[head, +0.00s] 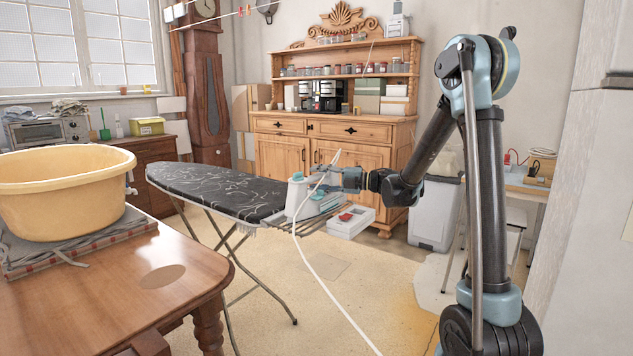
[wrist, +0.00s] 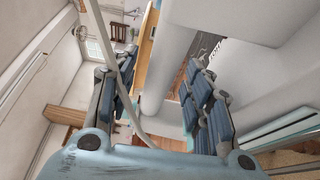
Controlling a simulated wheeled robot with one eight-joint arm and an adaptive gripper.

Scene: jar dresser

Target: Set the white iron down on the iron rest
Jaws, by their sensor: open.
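The white iron (head: 298,202) with pale teal parts is at the right end of the dark patterned ironing board (head: 215,188), at the wire iron rest (head: 312,227). It looks supported there, but its underside contact is partly hidden. My gripper (head: 325,180) is at the iron's upper right side. In the wrist view my gripper (wrist: 162,105) has its two blue-padded fingers spread apart, with a white part of the iron (wrist: 157,85) showing between them. I see a gap beside each finger. A white cord (head: 302,255) runs from the iron down to the floor.
A wooden table (head: 150,275) with a yellow tub (head: 65,192) stands at the left. A white box (head: 350,221) with red items lies beyond the board's end. A wooden dresser (head: 345,130) with jars stands behind. The floor right of the board is mostly clear.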

